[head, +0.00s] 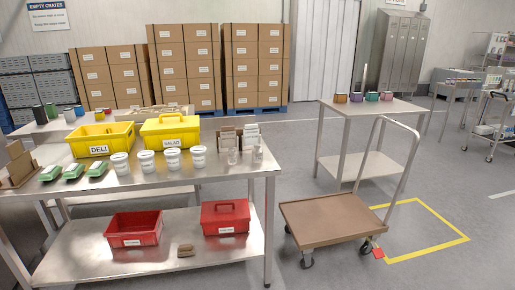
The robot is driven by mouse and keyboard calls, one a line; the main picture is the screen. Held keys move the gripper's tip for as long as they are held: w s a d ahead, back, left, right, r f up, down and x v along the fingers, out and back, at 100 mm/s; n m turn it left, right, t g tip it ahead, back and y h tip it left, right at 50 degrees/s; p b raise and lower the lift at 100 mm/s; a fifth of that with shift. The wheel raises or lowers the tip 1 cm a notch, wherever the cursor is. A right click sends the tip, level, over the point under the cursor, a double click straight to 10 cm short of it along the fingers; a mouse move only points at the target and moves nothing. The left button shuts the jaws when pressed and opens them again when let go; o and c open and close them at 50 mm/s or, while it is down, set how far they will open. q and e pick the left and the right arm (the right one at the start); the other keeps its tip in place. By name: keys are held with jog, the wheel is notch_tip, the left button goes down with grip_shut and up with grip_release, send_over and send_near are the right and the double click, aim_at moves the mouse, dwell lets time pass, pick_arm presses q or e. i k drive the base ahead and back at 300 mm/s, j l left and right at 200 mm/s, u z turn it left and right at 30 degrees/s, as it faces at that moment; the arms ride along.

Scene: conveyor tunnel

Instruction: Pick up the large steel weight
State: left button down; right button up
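I cannot make out a large steel weight for certain. Two small greyish upright objects (232,156) stand near the right end of the steel table (215,182); they are too small to tell whether they are weights. A second one of them stands just to the right, close to the table's edge. Neither of my grippers shows in the head view.
A yellow DELI crate (92,149), a yellow SALAD crate (171,144), several white tubs (146,161) and green packs (74,171) crowd the table. Red crates (135,241) sit on its lower shelf. A brown-decked cart (330,213) stands on the right floor.

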aim_at(256, 153)
jog(key=i+l+u, duration=0.1)
jog(key=i+l, duration=0.35)
jog(key=l, duration=0.25)
jog(key=i+l+u, duration=0.25)
jog(key=i+l, duration=0.2)
jog(key=l, duration=0.25)
